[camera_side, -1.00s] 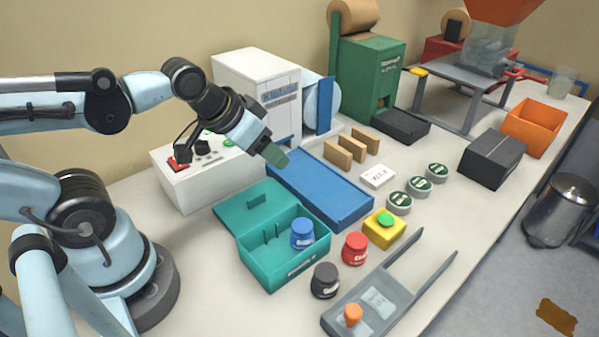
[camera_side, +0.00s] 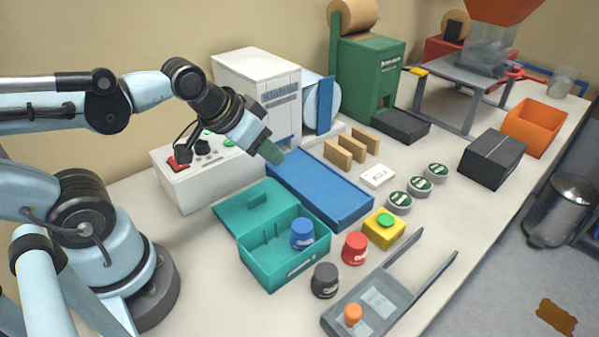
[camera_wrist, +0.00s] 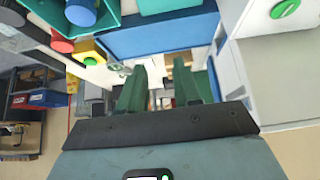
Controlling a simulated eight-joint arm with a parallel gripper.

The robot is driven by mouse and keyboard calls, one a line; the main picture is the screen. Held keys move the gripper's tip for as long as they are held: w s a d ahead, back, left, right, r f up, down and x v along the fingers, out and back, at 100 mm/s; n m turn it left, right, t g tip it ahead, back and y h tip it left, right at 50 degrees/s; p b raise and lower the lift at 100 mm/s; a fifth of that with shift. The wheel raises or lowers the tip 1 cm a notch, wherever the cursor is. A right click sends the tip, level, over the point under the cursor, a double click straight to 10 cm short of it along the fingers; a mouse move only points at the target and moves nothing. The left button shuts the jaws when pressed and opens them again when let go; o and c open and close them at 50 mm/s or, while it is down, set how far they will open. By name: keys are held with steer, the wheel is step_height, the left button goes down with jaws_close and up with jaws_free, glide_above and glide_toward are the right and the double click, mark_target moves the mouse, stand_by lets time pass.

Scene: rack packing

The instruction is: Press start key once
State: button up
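A yellow box with a round green button (camera_side: 385,219) on top stands at the front middle of the bench; the button also shows in the wrist view (camera_wrist: 90,61). A white control box (camera_side: 195,180) at the left carries a red switch (camera_side: 178,163), a dark knob and a green key (camera_side: 229,142), partly behind my wrist. A green key on a white face also shows at the top right of the wrist view (camera_wrist: 285,8). My gripper (camera_side: 272,155) hangs above the left end of the blue tray, touching no button. In the wrist view its green fingers (camera_wrist: 166,92) are apart and empty.
The blue tray (camera_side: 345,201) and an open teal box (camera_side: 262,262) with a blue-capped jar (camera_side: 302,234) lie below. Red (camera_side: 355,248) and black (camera_side: 325,280) jars stand in front. A white machine (camera_side: 245,85) rises behind my gripper. Bare bench lies front left.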

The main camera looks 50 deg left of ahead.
jaws_close()
stand_by(1.4)
